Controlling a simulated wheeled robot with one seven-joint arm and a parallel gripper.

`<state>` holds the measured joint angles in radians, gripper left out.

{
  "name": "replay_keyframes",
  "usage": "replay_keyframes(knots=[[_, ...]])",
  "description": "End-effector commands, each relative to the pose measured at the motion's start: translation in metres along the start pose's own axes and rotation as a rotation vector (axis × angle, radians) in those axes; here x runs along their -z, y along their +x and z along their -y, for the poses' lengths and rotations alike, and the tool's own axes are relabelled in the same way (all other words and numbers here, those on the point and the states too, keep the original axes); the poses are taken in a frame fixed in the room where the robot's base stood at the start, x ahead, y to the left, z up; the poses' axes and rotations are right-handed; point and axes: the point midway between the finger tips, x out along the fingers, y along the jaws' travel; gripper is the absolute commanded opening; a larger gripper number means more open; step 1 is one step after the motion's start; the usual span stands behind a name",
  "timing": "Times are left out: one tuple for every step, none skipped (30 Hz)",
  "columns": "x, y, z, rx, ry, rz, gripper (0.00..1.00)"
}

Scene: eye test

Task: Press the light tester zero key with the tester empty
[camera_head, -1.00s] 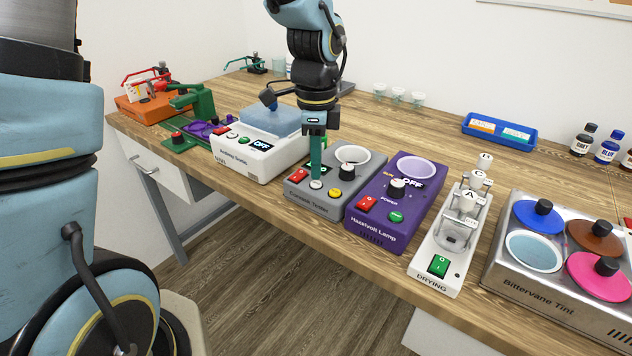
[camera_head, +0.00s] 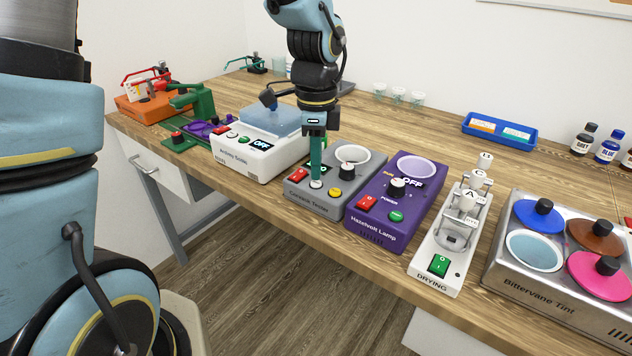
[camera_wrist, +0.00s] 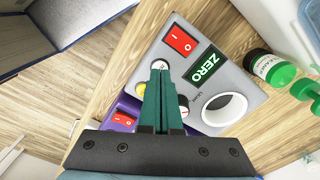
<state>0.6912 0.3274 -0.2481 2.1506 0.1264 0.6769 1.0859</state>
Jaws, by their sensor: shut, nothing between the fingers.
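In the wrist view the well (camera_wrist: 241,106) looks empty, and the display (camera_wrist: 206,65) reads ZERO. My gripper (camera_head: 316,180) is shut and empty, pointing down. Its tips (camera_wrist: 160,66) are at the pale round key (camera_head: 316,185) at the tester's front, covering part of it. I cannot tell how far the key is pressed.
The purple Hazelvolt Lamp (camera_head: 375,225), showing OFF, stands close at the right. The drying rack (camera_head: 450,240) and tint unit (camera_head: 545,285) are further right on the bench.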

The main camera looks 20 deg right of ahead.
Motion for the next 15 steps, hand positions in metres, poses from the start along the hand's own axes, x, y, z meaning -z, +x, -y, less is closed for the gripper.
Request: replay_keyframes(knots=[[0.0000,0.0014,-0.0001,0.000,0.000,0.000,0.00],[0.0000,0.0019,-0.0001,0.000,0.000,0.000,0.00],[0.0000,0.0024,-0.0001,0.000,0.000,0.000,0.00],[0.0000,0.0029,-0.0001,0.000,0.000,0.000,0.00],[0.0000,0.0033,-0.0001,0.000,0.000,0.000,0.00],[-0.0001,0.0039,-0.0001,0.000,0.000,0.000,0.00],[0.0000,0.0043,-0.0002,-0.001,0.000,0.000,0.00],[0.0000,0.0048,-0.0002,-0.001,0.000,0.000,0.00],[-0.0001,0.0053,-0.0002,-0.001,0.000,0.000,0.00],[-0.0001,0.0058,-0.0002,-0.001,0.000,0.000,0.00],[0.0000,0.0062,-0.0001,0.000,0.000,0.000,0.00],[0.0000,0.0068,-0.0001,0.000,0.000,0.000,0.00],[0.0000,0.0072,-0.0001,0.000,0.000,0.000,0.00],[-0.0001,0.0076,-0.0001,0.000,0.000,0.000,0.00],[0.0000,0.0082,-0.0001,0.000,0.000,0.000,0.00]])
